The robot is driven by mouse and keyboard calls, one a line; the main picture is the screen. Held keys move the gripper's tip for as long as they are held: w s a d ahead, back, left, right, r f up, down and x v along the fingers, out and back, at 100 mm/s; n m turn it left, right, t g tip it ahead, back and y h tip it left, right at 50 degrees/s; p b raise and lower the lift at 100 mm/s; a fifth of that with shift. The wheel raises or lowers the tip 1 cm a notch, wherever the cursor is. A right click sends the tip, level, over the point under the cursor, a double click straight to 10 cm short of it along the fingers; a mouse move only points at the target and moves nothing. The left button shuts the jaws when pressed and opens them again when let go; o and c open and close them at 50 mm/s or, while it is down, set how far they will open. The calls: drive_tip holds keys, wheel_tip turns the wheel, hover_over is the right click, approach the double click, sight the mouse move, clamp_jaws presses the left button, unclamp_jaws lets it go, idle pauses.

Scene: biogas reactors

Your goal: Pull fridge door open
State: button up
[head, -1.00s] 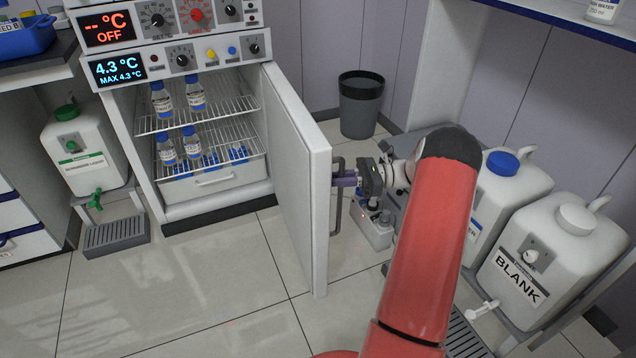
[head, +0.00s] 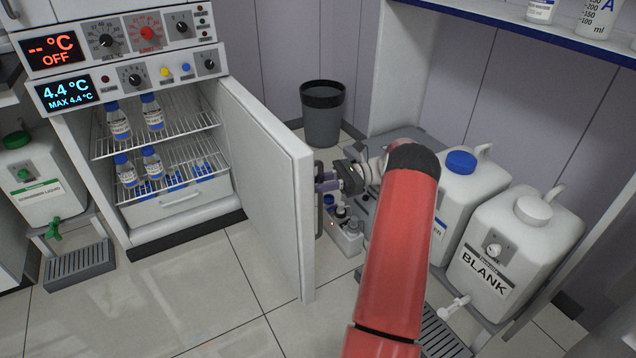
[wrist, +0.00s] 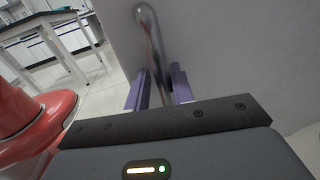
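The white fridge door (head: 265,175) stands wide open, swung out to the right of the fridge (head: 180,215). Its grey bar handle (head: 319,212) is on the outer face, and it shows in the wrist view (wrist: 151,35). My gripper (head: 326,182) is at the handle, on the outer side of the door. In the wrist view, my gripper's purple fingers (wrist: 160,88) sit close on either side of the bar, which runs between them. Bottles with blue caps (head: 118,120) stand on wire shelves inside the open fridge.
White canisters, one marked BLANK (head: 500,255), stand at the right beside my arm. A dark bin (head: 322,115) is behind the door near the wall. A small grey device (head: 345,235) is on the floor below my gripper. Tiled floor (head: 215,300) in front of the fridge is clear.

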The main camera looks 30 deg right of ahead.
drive_tip(key=shift+w+a, duration=0.1)
idle(0.4)
drive_tip(key=v, duration=0.8)
drive_tip(key=shift+b, duration=0.3)
drive_tip(key=shift+a, duration=0.1)
